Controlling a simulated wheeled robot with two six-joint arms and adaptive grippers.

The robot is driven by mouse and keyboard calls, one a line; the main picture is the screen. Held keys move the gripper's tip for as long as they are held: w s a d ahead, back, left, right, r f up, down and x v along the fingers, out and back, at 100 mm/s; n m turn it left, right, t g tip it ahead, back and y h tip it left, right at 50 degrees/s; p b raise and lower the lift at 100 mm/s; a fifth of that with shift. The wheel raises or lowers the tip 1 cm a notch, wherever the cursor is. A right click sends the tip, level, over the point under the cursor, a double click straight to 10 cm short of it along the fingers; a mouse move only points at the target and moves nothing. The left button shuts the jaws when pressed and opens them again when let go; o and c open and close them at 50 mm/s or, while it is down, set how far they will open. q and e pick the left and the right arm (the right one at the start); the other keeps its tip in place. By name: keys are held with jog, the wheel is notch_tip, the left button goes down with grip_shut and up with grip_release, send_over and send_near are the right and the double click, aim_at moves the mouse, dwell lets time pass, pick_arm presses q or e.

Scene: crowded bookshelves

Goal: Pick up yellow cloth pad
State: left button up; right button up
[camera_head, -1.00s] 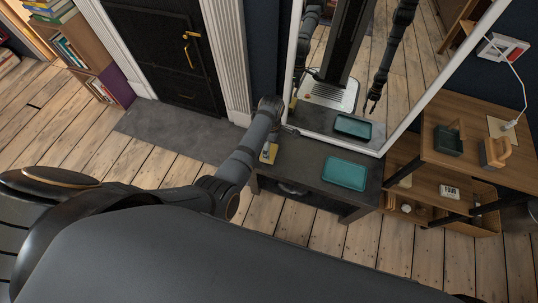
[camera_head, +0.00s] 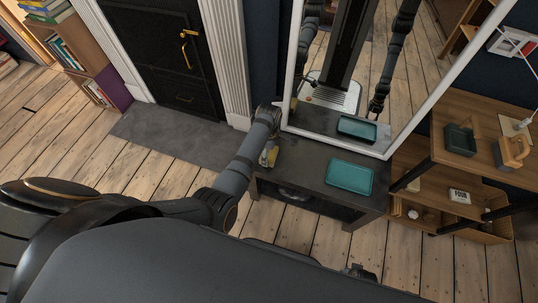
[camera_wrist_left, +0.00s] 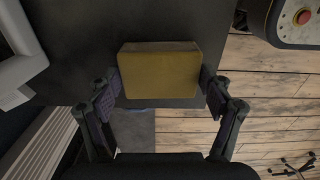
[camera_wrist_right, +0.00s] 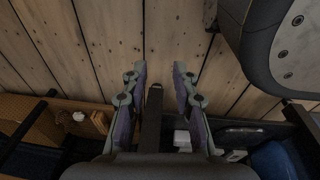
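The yellow cloth pad (camera_wrist_left: 160,75) is a thick yellow block over the dark bench top in the left wrist view. It also shows in the head view (camera_head: 266,160), near the bench's left end and partly hidden by my left gripper. My left gripper (camera_wrist_left: 160,82) has one fingertip at each side of the pad, very close to or touching it. I cannot tell whether it grips the pad. My right gripper (camera_wrist_right: 160,80) is open and empty over the plank floor, with a clear gap between its fingers.
A teal tray (camera_head: 350,176) lies on the dark bench (camera_head: 302,170), right of the pad. A white-framed mirror (camera_head: 390,147) stands behind the bench. A wooden shelf table (camera_head: 455,135) with several items is at the right. The plank floor (camera_head: 75,140) at left is open.

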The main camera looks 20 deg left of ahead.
pick_arm(q)
jog(key=shift+c, duration=1.1)
jog(key=shift+r, duration=0.3)
notch_tip(320, 180, up, 3)
jog(key=shift+r+p, duration=0.1)
jog(key=shift+p, duration=0.7)
jog(key=s+r+p, duration=0.1)
jog(key=s+r, duration=0.1)
jog(key=s+a+r+p, duration=0.1)
jog(key=s+r, duration=0.1)
jog(key=shift+r+p, duration=0.3)
jog(key=s+a+r+p, duration=0.2)
jog(key=s+a+r, duration=0.1)
jog(key=s, duration=0.6)
jog(key=shift+s+r, duration=0.25)
jog(key=shift+r, duration=0.55)
pick_arm(e)
jog(key=s, duration=1)
jog(key=shift+d+r, duration=0.15)
jog(key=shift+r, duration=0.1)
